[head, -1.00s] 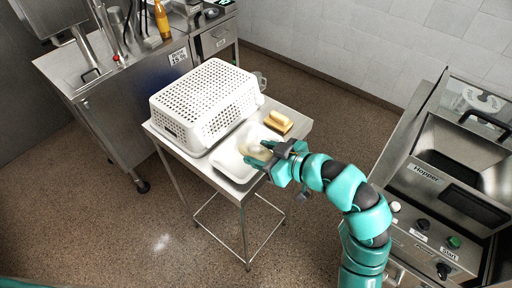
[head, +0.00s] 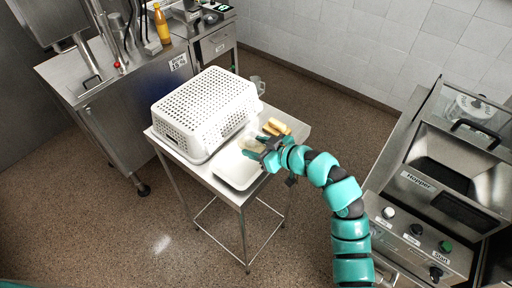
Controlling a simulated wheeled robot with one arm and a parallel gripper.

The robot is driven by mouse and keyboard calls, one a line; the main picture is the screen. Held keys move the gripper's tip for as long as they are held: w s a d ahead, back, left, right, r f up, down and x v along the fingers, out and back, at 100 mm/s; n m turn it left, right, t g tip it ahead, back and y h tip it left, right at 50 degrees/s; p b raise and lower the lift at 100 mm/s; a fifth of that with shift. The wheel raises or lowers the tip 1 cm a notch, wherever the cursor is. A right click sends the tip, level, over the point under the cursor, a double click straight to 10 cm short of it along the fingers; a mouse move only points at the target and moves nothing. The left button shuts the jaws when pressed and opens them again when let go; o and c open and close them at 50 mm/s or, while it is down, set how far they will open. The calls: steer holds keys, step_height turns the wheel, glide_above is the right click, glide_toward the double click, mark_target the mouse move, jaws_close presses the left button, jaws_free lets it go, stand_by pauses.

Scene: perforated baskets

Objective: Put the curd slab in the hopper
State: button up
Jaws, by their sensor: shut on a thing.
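The curd slab (head: 249,144) is a pale cream piece, partly hidden by my gripper. My gripper (head: 258,152) is shut on it over the far end of a shallow white tray (head: 236,172) on the small steel table. I cannot tell clearly how high the slab is above the tray. The hopper (head: 418,181) is a steel machine at the right, with its name on the front and a dark opening. It stands apart from the table and my gripper.
A white perforated basket (head: 207,108) lies upside down beside the tray. Yellowish blocks (head: 277,126) lie behind my gripper. A clear jug (head: 258,84) stands behind the basket. A steel counter with an orange bottle (head: 162,24) is at the back left. Floor separates table and hopper.

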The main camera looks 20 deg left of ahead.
mark_target(256, 146)
steer(key=shift+w+a+f+p, duration=0.35)
steer(key=shift+w+f, duration=0.35)
steer(key=shift+f, duration=0.1)
steer(key=shift+w+a+f+p, duration=0.35)
steer(key=shift+w+f, duration=0.3)
steer(key=shift+f, duration=0.15)
steer(key=f, duration=0.3)
steer(key=shift+w, duration=0.25)
steer(key=shift+f, duration=0.15)
steer(key=shift+f+b, duration=0.25)
steer(key=shift+b, duration=0.05)
steer(key=o, duration=1.1)
steer(key=shift+s+r+p, duration=0.1)
steer(key=shift+r+p, duration=0.1)
steer(key=shift+p, duration=0.7)
